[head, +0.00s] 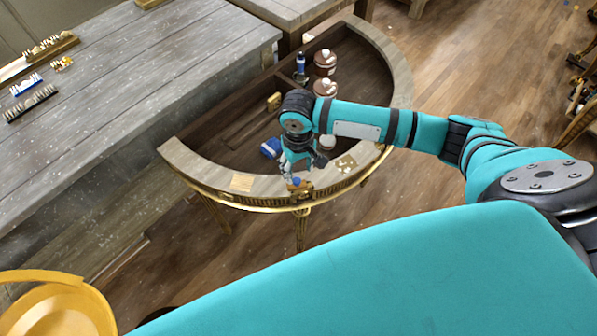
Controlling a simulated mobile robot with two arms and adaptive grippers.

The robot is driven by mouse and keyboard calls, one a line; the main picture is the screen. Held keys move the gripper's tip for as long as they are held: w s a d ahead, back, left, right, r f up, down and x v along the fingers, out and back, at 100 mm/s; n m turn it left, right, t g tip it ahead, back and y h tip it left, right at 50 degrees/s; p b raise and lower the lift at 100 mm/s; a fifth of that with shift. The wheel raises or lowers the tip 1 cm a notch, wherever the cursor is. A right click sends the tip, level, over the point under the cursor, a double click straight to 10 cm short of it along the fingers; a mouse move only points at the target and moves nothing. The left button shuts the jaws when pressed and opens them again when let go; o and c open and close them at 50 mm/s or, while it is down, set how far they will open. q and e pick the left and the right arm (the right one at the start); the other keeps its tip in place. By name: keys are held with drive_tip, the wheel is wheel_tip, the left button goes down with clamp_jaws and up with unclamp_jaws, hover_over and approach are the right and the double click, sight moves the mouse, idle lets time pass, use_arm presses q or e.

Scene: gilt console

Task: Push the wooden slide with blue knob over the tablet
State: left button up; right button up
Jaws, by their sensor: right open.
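The wooden slide (304,187) is a small brown piece at the front rim of a half-round console, with a blue knob (296,181) on it. My right gripper (298,171) points down just above the slide, open, with its fingers close to the knob; I cannot tell whether they touch it. A pale flat tile (243,182) lies on the rim to the left, and a mottled tile (346,163) lies to the right; I cannot tell which is the tablet. My right wrist hides part of the console's inside. My left gripper is not in view.
The gilt console (205,172) has a sunken dark well. In it are a blue block (270,148), a yellowish block (273,101), a blue bottle (301,64) and brown jars with white tops (325,62). A grey plank table (130,75) adjoins at left. A yellow bucket (60,308) stands lower left.

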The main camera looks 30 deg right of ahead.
sight(299, 180)
wheel_tip(299, 180, up, 7)
drive_tip(key=shift+r, duration=0.15)
idle(0.5)
